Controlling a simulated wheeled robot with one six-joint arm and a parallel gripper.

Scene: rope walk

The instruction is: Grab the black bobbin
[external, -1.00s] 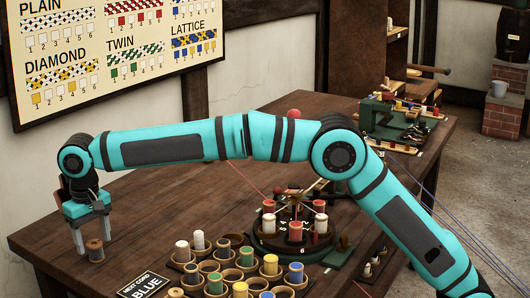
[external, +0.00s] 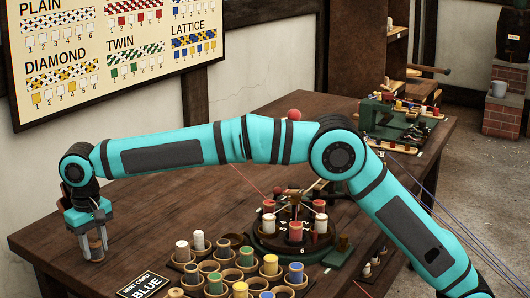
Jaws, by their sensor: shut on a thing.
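My gripper (external: 92,252) points down at the near left end of the dark wooden table, with its two fingers around a bobbin (external: 94,240). The bobbin stands upright at table level and looks dull brown to dark. Its sides are partly hidden by the fingers, and its top is under the gripper body. My gripper is shut on this bobbin. I cannot tell whether it is lifted off the wood.
A rack of round cups (external: 228,275) with white, green, yellow and blue bobbins stands to the right. A sign reading BLUE (external: 145,285) lies by the front edge. A round braiding stand (external: 293,240) with red and white bobbins is behind. The table's left end is bare.

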